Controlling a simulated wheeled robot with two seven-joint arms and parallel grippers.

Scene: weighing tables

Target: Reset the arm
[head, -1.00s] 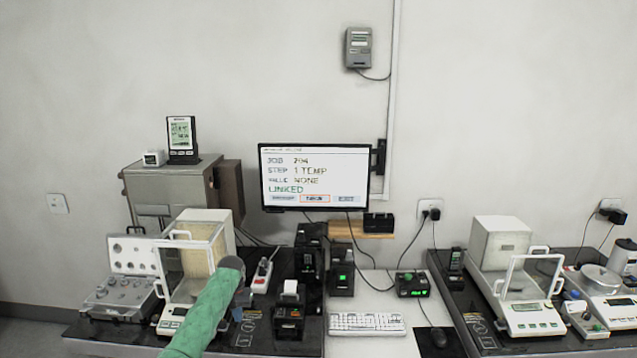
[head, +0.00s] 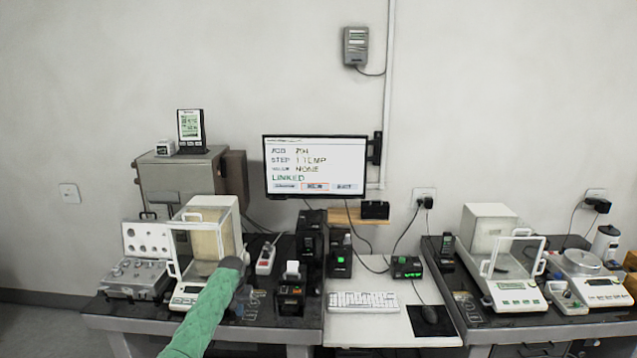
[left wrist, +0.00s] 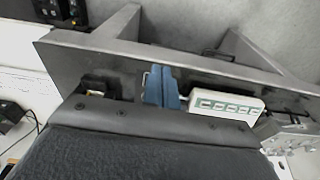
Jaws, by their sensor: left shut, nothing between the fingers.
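My left arm, in a green sleeve, comes up from the bottom of the head view and ends in a dark grey wrist. My left gripper (head: 239,308) is small and partly hidden there, in front of the left table. In the left wrist view its blue fingers (left wrist: 162,88) are together with nothing between them. The left balance (head: 205,225), with a glass draft shield, stands just left of the wrist, which overlaps it in the picture. The balance's front panel (left wrist: 225,104) seems to show beside the fingers in the left wrist view. My right gripper is out of view.
A small printer (head: 291,290) stands right of my left wrist. An open weight case (head: 138,275) is at the table's left. A monitor (head: 314,167) reads "STEP 1 TEMP". A keyboard (head: 363,301) lies on the white middle desk. Another balance (head: 502,255) stands on the right table.

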